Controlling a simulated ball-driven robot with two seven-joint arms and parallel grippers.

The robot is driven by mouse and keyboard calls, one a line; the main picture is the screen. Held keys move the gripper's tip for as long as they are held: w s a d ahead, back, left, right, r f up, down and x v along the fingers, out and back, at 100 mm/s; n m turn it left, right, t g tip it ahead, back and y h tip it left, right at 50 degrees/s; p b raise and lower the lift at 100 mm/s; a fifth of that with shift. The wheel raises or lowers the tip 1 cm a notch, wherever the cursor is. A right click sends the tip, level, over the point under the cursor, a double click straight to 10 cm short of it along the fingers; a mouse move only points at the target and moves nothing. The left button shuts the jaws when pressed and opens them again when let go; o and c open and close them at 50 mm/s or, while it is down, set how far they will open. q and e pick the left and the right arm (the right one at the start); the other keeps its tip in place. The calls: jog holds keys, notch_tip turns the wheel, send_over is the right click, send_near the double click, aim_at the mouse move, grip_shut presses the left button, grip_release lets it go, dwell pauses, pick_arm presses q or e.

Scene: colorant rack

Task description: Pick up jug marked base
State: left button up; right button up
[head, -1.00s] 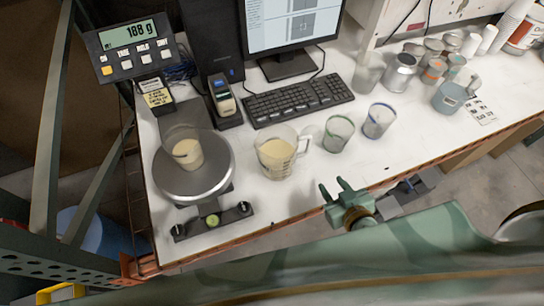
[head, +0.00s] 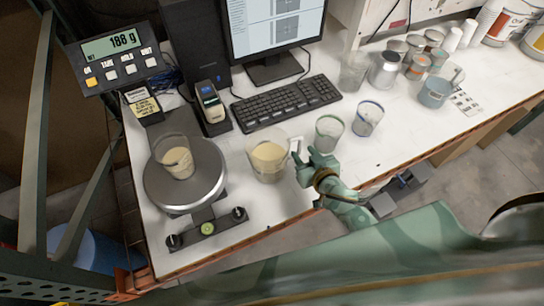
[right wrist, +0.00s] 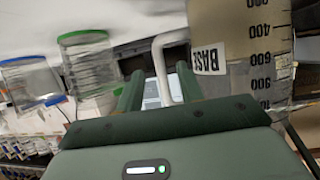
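The jug marked base (head: 268,163) is a clear measuring jug holding cream liquid. It stands on the white bench right of the scale, handle to the right. In the right wrist view its BASE label and printed scale show on the jug (right wrist: 243,55). My right gripper (head: 304,160) is beside the handle. In the right wrist view the fingers of the gripper (right wrist: 158,88) are apart, with the white handle (right wrist: 160,62) between them and gaps visible. The fingertips are partly hidden in the head view. My left gripper is not in view.
A cup with cream liquid (head: 177,162) stands on the scale (head: 160,192), display reading 188 g. Two clear cups, green-rimmed (head: 330,133) and blue-rimmed (head: 367,118), stand close to the right of the gripper. A keyboard (head: 287,102) lies behind. The bench's right front is clear.

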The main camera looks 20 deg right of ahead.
aim_at(300, 150)
jog(key=x, duration=0.4)
jog(key=shift+r, duration=0.1)
jog(key=shift+c, duration=0.7)
grip_shut()
jog(key=shift+s, duration=0.1)
dwell(0.4)
